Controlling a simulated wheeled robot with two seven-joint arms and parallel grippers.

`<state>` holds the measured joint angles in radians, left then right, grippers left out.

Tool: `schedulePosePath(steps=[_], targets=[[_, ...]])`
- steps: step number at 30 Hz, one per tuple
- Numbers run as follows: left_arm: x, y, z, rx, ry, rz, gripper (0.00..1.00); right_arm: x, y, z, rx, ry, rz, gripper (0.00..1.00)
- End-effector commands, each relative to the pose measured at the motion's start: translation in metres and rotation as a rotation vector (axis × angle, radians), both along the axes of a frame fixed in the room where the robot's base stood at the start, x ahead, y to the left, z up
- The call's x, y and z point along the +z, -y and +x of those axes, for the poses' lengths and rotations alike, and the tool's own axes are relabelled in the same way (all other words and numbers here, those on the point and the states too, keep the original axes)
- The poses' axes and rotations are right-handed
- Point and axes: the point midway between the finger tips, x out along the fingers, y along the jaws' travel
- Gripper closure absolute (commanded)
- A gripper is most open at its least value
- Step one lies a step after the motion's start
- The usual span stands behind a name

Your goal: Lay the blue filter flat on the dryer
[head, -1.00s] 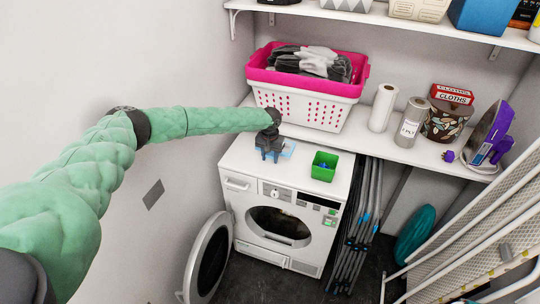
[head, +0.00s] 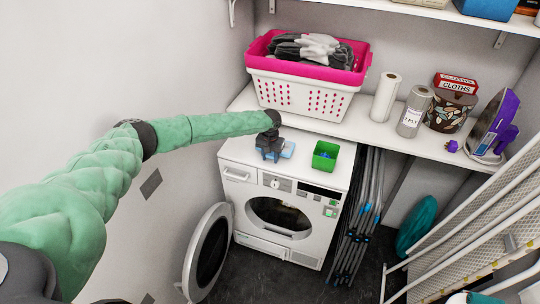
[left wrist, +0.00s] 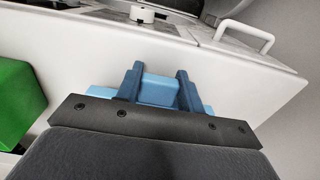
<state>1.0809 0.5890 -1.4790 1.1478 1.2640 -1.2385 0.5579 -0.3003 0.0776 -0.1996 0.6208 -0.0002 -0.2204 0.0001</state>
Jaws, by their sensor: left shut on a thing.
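The white dryer (head: 315,184) stands below the shelf with its round door (head: 208,252) swung open. My left gripper (head: 270,155) is over the left part of the dryer's top, pointing down. It is shut on the light blue filter (head: 288,149), which shows beside the fingers. In the left wrist view, the dark fingers grip the raised block of the filter (left wrist: 158,91), and its flat plate spreads out to both sides. The plate looks level, at or just above the white dryer top (left wrist: 75,55). I cannot tell whether it touches. My right gripper is not in view.
A green box (head: 325,156) with blue bits inside sits on the dryer top, right of the filter. Folded racks stand to the dryer's right.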

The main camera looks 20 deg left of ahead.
Motion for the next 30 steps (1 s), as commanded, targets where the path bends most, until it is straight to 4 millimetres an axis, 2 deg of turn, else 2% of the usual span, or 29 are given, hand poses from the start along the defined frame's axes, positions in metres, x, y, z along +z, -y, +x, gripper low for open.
schedulePosePath(steps=[11, 12, 15, 24, 30], targets=[[-0.003, 0.0, 0.0, 0.0, 0.0, 0.0, 0.99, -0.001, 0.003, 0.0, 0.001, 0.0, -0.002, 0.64], [-0.003, 0.0, 0.0, 0.0, 0.0, 0.0, 0.58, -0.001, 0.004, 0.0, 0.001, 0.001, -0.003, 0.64], [-0.003, 0.0, 0.0, 0.0, 0.0, 0.0, 0.39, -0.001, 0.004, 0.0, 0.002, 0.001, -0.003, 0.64], [-0.003, 0.0, 0.0, 0.001, -0.001, 0.0, 0.37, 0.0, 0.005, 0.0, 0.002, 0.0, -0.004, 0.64], [0.013, 0.0, -0.001, 0.001, -0.001, 0.0, 0.37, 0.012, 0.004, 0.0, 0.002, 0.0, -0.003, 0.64]])
